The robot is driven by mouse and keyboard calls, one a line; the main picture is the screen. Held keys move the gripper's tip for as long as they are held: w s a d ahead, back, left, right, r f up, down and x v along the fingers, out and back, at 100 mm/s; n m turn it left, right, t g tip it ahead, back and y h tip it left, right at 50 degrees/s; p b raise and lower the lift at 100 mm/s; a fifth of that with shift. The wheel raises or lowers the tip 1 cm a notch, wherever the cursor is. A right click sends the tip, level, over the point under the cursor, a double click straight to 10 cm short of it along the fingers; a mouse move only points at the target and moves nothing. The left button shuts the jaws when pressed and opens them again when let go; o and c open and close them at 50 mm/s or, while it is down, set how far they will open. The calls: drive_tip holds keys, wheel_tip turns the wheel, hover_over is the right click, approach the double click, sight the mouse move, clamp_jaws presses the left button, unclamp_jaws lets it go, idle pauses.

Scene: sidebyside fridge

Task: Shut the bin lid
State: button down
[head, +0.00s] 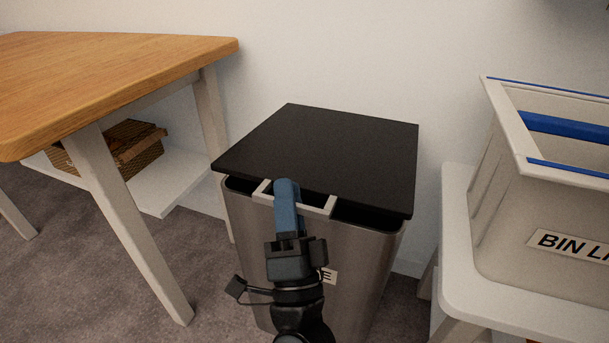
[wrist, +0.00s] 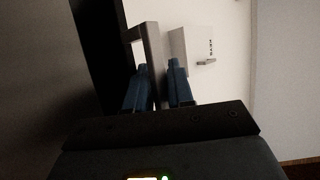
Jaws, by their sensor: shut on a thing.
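A steel bin (head: 300,265) stands on the floor with a flat black lid (head: 325,150) over its top. The lid is nearly level, and a dark gap shows between its front edge and the bin's rim. A pale bar handle (head: 321,207) sits at the lid's front edge. My gripper (head: 286,190), with blue fingers, is at this handle, reaching from the front. In the wrist view, the fingers (wrist: 157,75) close on either side of the handle bar (wrist: 150,42). My gripper hides part of the bin's front and its label.
A wooden table (head: 110,70) with a wicker basket (head: 130,150) on its low shelf stands at the left. A cream crate (head: 500,190) with a partly visible label sits on a white stand (head: 455,225) close at the right. A wall is behind the bin.

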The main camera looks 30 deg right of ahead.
drive_tip(key=shift+s+a+f+b, duration=0.15)
drive_tip(key=shift+a+f+b, duration=0.15)
drive_tip(key=shift+f, duration=0.3)
drive_tip(key=shift+s+a+f+b, duration=0.2)
drive_tip(key=shift+a+f, duration=0.1)
drive_tip(key=shift+f, duration=0.3)
drive_tip(key=shift+w, duration=0.1)
drive_tip(key=c, duration=1.4)
unclamp_jaws()
drive_tip(key=shift+d, duration=0.2)
drive_tip(key=shift+p+v, duration=0.55)
drive_tip(key=shift+v, duration=3.3)
